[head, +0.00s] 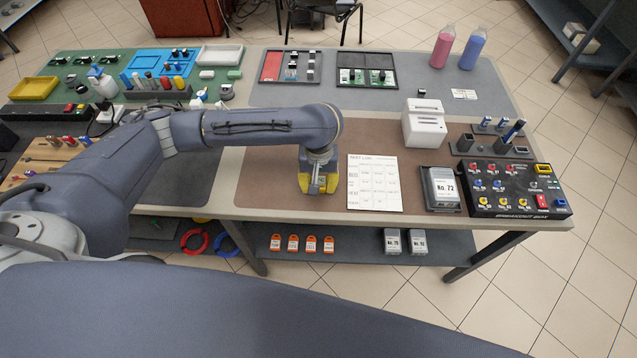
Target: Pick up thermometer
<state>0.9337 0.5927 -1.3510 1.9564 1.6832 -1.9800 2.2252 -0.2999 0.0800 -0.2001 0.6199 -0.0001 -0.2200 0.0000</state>
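My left arm reaches in from the left, and its gripper (316,186) points down at the front middle of the table. A yellow item with a dark grey and greenish face (304,183) is directly under and around the fingers. It may be the thermometer, but the gripper covers much of it and I cannot identify it surely. The fingers are small and overlap it, so I cannot tell whether they are closed on it. My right gripper is not in view.
A printed test log sheet (375,183) lies just right of the gripper. Beyond it are a dark-framed No. 72 box (441,188), a white device (424,123) and a black breakout box (513,190). Brown mat (262,185) left of the gripper is clear.

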